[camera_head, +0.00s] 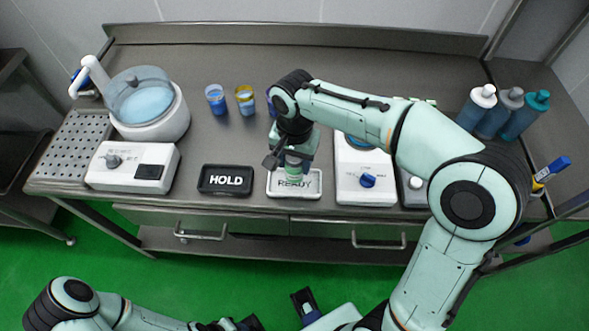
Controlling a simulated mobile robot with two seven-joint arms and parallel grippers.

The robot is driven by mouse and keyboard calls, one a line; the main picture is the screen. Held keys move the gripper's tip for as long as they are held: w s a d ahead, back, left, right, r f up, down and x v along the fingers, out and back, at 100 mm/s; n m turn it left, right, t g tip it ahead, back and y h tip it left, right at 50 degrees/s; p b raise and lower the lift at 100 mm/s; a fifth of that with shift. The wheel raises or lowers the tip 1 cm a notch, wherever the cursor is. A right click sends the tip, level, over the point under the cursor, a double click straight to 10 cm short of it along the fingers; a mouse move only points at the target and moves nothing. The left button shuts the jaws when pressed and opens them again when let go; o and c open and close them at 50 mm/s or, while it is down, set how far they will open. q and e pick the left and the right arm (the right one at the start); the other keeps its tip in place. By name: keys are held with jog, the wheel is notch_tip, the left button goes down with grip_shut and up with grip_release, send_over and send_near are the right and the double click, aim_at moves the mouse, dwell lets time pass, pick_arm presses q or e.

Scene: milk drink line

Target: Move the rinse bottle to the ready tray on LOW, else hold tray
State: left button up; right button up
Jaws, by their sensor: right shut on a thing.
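My right gripper (285,158) is shut on a small pale green container (293,173), mostly hidden by the gripper. I cannot tell for sure that it is the rinse bottle. It is at the back part of the white READY tray (309,192); whether it touches the tray is unclear. The black HOLD tray (226,191) is empty, left of the READY tray. Three bottles, white-capped (475,108), grey-capped (500,113) and teal (525,117), stand at the back right. No LOW reading is legible.
A white bath (160,121) with a clear lid and a control box (133,167) stand at the left. Jars (216,101) (245,101) stand behind the trays. A white device with a blue knob (368,181) is just right of the READY tray. Counter around the HOLD tray is clear.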

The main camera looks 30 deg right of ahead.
aim_at(294, 171)
jog(key=shift+f, duration=1.95)
jog(key=shift+f+b, duration=0.2)
jog(key=shift+b, duration=0.15)
jog(key=o, duration=1.1)
jog(key=shift+r, duration=0.15)
